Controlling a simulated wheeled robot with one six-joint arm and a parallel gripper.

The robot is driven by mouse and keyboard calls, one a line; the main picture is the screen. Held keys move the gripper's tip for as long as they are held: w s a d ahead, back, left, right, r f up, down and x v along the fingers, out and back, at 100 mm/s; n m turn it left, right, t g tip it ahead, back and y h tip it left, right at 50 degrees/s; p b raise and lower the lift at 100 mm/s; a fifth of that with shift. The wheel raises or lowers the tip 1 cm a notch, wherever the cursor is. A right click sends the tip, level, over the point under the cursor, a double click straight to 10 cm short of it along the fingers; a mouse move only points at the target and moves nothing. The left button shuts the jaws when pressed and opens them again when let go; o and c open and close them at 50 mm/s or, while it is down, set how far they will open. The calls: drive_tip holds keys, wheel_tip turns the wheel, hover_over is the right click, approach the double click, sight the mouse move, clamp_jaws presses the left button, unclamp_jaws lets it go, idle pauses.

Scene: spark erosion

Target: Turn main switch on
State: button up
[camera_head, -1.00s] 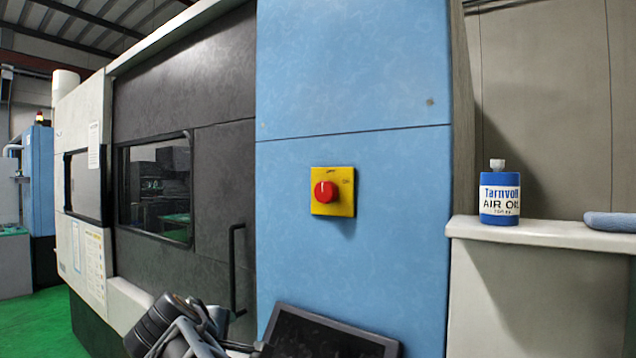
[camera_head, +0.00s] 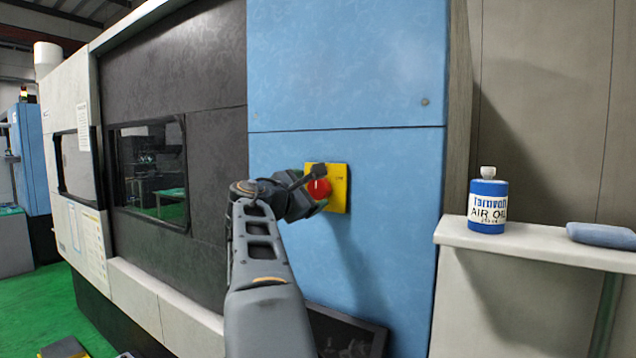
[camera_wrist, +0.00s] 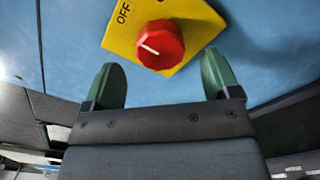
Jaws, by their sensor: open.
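The main switch is a red round knob (camera_head: 319,188) on a square yellow plate (camera_head: 339,188), fixed to the blue cabinet panel. In the wrist view the red knob (camera_wrist: 160,45) has a white pointer line, and the yellow plate (camera_wrist: 120,37) carries the word OFF near its upper left; other lettering there is cut off. My gripper (camera_wrist: 162,85) is open and empty, with its two green fingertips apart, one on each side below the knob. In the head view my gripper (camera_head: 318,184) is in front of the plate and partly covers the knob's left side.
A dark screen (camera_head: 345,335) is low on the blue panel, partly behind my arm. A grey ledge (camera_head: 530,240) at the right holds a blue and white air oil bottle (camera_head: 488,200) and a folded blue cloth (camera_head: 602,236). A dark machine door with a window (camera_head: 155,170) is at the left.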

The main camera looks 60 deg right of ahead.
sight(316, 189)
drive_tip(key=shift+d+p, duration=0.65)
drive_tip(key=shift+d, duration=1.7)
drive_tip(key=c, duration=0.9)
